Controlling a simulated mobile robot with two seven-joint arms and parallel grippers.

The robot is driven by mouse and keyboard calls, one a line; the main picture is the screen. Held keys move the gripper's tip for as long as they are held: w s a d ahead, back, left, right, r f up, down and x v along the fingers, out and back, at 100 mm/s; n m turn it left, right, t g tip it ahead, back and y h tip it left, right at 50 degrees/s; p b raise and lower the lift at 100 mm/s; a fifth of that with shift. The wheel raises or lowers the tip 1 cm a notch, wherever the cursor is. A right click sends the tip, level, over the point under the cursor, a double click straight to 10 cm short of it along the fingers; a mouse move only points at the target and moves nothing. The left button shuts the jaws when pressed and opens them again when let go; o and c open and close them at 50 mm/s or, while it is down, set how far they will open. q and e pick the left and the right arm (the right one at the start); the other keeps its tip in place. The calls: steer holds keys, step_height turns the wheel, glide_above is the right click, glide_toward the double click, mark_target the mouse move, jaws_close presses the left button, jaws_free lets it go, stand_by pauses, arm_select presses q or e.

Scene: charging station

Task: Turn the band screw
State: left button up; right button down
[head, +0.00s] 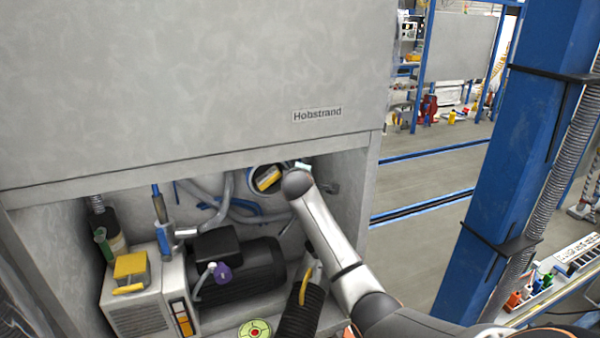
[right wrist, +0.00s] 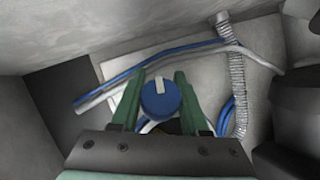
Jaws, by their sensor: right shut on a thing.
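The band screw (right wrist: 158,105) appears as a round blue knob with a pale raised bar on its face, in the middle of the right wrist view. The bar points nearly straight up in that view. My right gripper (right wrist: 159,82) has its green fingers on either side of the blue knob and is shut on it. In the head view my right arm reaches into the open cabinet bay, and its wrist hides the knob and the fingers. My left gripper is in neither view.
The grey cabinet (head: 200,80) overhangs the bay. Inside are a dark motor (head: 245,270), a grey box with a yellow top (head: 130,268), a purple knob (head: 222,273) and hoses. A ribbed grey hose (right wrist: 238,85) runs right of the fingers. A blue post (head: 520,150) stands at right.

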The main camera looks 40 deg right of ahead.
stand_by(0.3)
steer(key=shift+c, duration=2.1)
jaws_free()
steer(key=shift+s+a, duration=0.1)
steer(key=b+v, duration=0.1)
steer(key=v, duration=1.1)
steer(key=shift+r, duration=0.15)
steer(key=shift+s, duration=0.1)
